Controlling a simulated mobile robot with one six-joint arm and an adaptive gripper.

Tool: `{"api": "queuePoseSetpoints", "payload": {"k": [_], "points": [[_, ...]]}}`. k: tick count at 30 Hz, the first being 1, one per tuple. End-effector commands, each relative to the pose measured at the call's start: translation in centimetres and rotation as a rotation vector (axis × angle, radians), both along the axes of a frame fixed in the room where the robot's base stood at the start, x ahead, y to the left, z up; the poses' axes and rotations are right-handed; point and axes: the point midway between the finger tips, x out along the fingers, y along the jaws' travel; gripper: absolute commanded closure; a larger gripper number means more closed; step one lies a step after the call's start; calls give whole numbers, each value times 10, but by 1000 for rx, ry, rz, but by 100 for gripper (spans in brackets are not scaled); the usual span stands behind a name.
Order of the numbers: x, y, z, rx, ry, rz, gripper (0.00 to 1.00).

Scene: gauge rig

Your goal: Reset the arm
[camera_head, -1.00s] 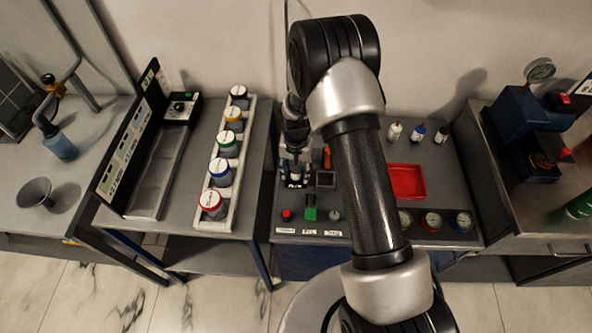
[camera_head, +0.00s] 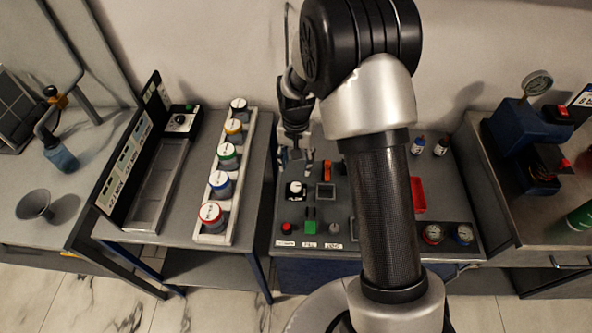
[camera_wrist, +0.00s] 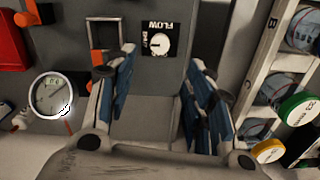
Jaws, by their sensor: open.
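My arm (camera_head: 385,190) rises from the bottom of the head view and bends at a large black joint at the top. My gripper (camera_head: 294,155) hangs left of it, near the back of the grey panel. In the wrist view, my gripper (camera_wrist: 158,75) shows two blue-padded fingers spread apart, with nothing between them. The black-and-white FLOW dial (camera_wrist: 158,42) lies beyond the fingertips, apart from them. The dial knob (camera_head: 296,190) is also clear of the gripper in the head view.
A rack of several coloured-lid jars (camera_head: 228,160) stands left of the panel (camera_head: 330,222). A red tray (camera_head: 418,195) is partly hidden behind my arm. A blue press with a gauge (camera_head: 525,140) stands at right. A round gauge (camera_wrist: 51,94) shows in the wrist view.

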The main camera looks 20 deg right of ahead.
Motion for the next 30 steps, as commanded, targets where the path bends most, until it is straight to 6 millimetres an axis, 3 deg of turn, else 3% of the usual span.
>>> {"api": "queuePoseSetpoints", "payload": {"k": [21, 25, 30], "points": [[-1, 0, 13, -1, -5, 4, 52], [-8, 0, 46, -1, -34, 32, 52], [-40, 0, 121, -6, -104, 109, 52]]}}
